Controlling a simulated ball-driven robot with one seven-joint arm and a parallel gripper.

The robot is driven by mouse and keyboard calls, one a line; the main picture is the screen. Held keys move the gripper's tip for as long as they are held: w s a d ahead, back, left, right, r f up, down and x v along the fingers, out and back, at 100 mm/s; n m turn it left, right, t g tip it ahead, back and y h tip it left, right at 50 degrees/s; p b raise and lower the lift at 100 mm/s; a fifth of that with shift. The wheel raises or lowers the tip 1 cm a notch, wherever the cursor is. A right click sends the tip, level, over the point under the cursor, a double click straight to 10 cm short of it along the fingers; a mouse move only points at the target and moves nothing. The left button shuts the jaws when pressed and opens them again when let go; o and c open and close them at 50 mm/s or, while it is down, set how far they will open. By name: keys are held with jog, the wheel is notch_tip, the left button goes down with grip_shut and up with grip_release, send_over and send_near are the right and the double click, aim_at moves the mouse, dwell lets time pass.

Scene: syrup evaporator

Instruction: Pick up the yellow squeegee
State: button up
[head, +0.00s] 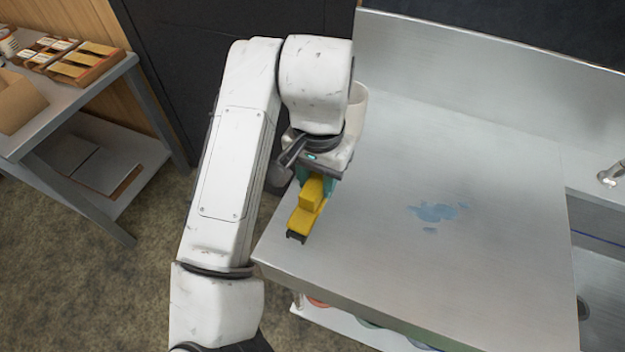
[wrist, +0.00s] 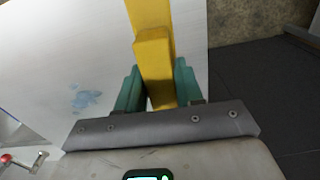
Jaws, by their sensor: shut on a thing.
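The yellow squeegee (head: 307,203) is at the left edge of the steel counter in the head view, below my gripper (head: 316,180). Its near end has a dark tip. In the wrist view the yellow squeegee (wrist: 153,60) lies between the two teal fingers of my gripper (wrist: 157,88), one on each side. My gripper is shut on it. The upper end of the squeegee runs out of the wrist view. I cannot tell whether the squeegee touches the counter.
A white container (head: 357,105) stands behind my wrist. A sink with a tap (head: 610,175) is at the right. A side table (head: 70,105) with a wooden box stands at the left.

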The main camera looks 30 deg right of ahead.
jog(key=s+a+r, duration=0.2)
jog(key=s+r, duration=0.4)
jog(key=s, duration=0.5)
jog(key=shift+a+r, duration=0.2)
jog(key=shift+r, duration=0.2)
